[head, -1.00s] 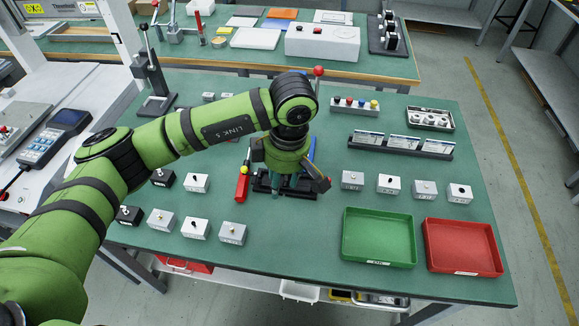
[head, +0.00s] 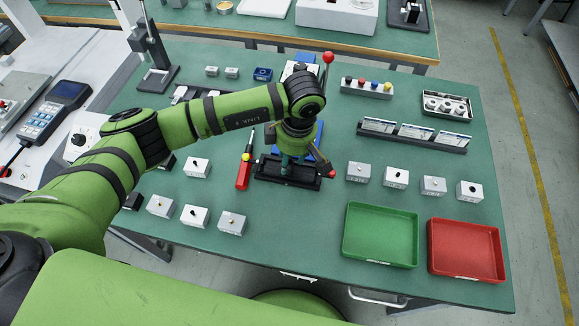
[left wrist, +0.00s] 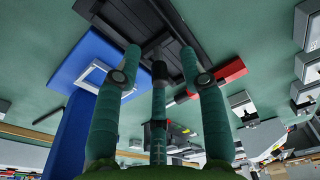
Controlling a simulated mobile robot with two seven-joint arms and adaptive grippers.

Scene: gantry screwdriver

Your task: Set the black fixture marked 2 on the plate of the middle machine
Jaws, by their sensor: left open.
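My left gripper (head: 288,165) is open, with its fingers pointing down over a black base (head: 268,174) near the middle of the green table. A blue upright (head: 305,148) and a red-knobbed lever (head: 328,58) show there; I take this for the middle machine. In the left wrist view, the spread fingers of the gripper (left wrist: 160,65) hold nothing; the black base (left wrist: 120,22) lies beyond them and a blue part (left wrist: 72,130) is at left. Two small black blocks, (head: 166,163) and (head: 133,202), sit left, partly behind my arm. I cannot read a 2 anywhere. My right gripper is not in view.
A red tool (head: 243,172) lies left of the black base. Several grey switch blocks (head: 358,172) stand on both sides. A green tray (head: 380,262) and a red tray (head: 466,276) are front right. A lever press (head: 157,76) stands back left. The front middle of the table is clear.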

